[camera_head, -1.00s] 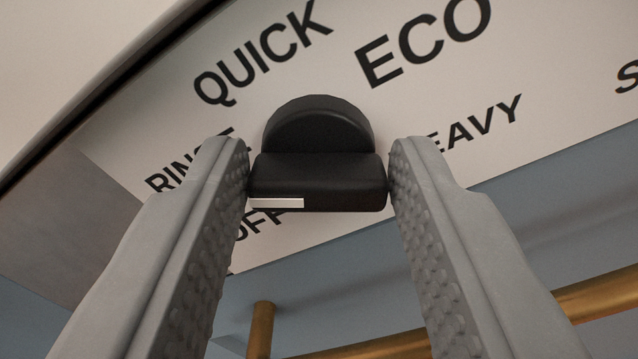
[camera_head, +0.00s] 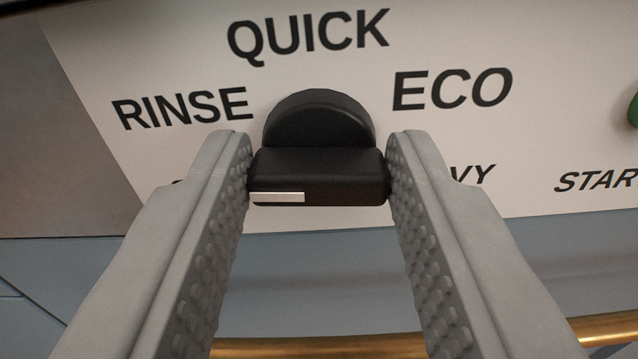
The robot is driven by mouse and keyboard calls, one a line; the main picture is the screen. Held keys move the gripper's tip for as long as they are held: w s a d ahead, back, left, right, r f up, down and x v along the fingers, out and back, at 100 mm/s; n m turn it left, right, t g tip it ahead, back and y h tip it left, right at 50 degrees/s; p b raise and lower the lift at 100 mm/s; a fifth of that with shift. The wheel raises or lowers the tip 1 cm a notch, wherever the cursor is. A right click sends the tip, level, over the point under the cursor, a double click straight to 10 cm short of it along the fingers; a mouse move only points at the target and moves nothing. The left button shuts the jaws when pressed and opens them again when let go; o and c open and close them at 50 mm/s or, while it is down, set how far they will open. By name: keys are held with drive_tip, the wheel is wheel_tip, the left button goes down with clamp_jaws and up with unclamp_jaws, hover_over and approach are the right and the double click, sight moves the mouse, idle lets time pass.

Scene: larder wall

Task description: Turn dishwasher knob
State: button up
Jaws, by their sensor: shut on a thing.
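The black dishwasher knob (camera_head: 318,165) is at the centre of the camera view, on a white panel (camera_head: 560,215). It has a rounded back and a bar-shaped grip with a white mark at the left of its front edge. My gripper (camera_head: 318,178) is shut on the knob's bar, one grey finger on each side. Around the knob the panel reads RINSE at left, QUICK above and ECO at right. A word at lower right ends in VY. The label at lower left is mostly hidden behind my left finger.
START, cut off, is printed at the right, with part of a green button (camera_head: 634,110) above it. A brass bar (camera_head: 320,347) runs along the bottom, below the blue-grey front (camera_head: 310,270). A grey panel (camera_head: 75,150) is at left.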

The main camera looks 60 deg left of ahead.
drive_tip(key=n, duration=0.6)
drive_tip(key=shift+s+f+n, duration=0.1)
drive_tip(key=shift+s+n, duration=0.05)
drive_tip(key=shift+n, duration=0.25)
idle(0.4)
drive_tip(key=o, duration=1)
drive_tip(key=v, duration=1.7)
drive_tip(key=shift+s+d, duration=0.15)
